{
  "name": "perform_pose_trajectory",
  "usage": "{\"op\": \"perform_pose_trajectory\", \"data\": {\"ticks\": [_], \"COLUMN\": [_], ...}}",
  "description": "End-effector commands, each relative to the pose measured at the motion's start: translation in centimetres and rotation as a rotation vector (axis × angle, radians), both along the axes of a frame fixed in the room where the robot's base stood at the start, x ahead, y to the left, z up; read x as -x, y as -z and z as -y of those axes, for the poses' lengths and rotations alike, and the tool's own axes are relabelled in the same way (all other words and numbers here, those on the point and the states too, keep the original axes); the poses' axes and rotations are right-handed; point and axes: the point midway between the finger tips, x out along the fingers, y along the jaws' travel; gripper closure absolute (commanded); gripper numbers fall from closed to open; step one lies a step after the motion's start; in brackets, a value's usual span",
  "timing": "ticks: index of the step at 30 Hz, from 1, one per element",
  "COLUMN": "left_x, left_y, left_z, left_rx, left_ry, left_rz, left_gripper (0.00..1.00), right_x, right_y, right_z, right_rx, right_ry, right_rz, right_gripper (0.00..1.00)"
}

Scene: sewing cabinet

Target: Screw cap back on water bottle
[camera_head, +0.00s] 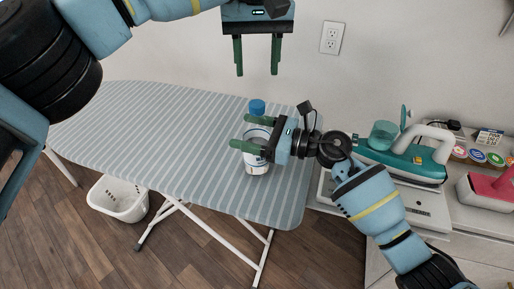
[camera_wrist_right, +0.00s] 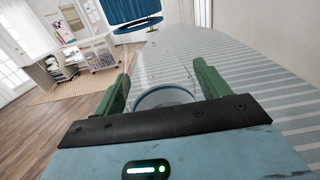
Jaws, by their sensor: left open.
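The clear water bottle (camera_head: 256,165) stands upright on the striped ironing board (camera_head: 150,120). Its blue cap (camera_head: 257,106) is at the top of the bottle; I cannot tell how tightly it sits. The cap (camera_wrist_right: 131,12) also shows at the top of the right wrist view. My right gripper (camera_head: 252,134) reaches in from the right, with one green finger on each side of the bottle's upper body, shut on it. In the wrist view, a round bottle edge (camera_wrist_right: 163,91) fills the gap between the fingers. My left gripper (camera_head: 257,57) is open and empty, fingers down, above the cap.
A teal iron (camera_head: 405,158) and a pink object (camera_head: 487,190) stand on the white cabinet at the right, with several round colored lids behind. A white basket (camera_head: 118,198) is on the floor. The board's left part is clear. A wall with an outlet (camera_head: 331,38) is behind.

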Motion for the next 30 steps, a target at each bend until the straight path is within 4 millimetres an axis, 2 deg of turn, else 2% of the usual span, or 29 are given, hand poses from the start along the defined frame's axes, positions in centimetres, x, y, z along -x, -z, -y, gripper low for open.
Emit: {"op": "perform_pose_trajectory", "data": {"ticks": [2,16,23,30], "left_x": [0.00,0.00,0.00,0.01], "left_y": [0.00,-0.01,0.01,0.01], "left_z": [0.00,0.00,0.01,0.03], "left_rx": [0.000,0.000,0.000,0.001], "left_ry": [0.000,-0.009,-0.191,-0.566], "left_rz": [0.000,0.000,0.000,0.000], "left_gripper": [0.53,0.53,0.53,0.53], "right_x": [0.00,0.01,0.01,0.00], "right_y": [-0.01,-0.01,0.00,0.00], "right_z": [0.01,0.03,0.04,0.04], "right_rx": [0.000,0.000,0.000,0.000], "right_ry": [0.000,0.000,0.000,0.000], "right_rz": [0.000,0.000,0.000,0.000], "right_gripper": [0.36,0.98,1.00,1.00]}}
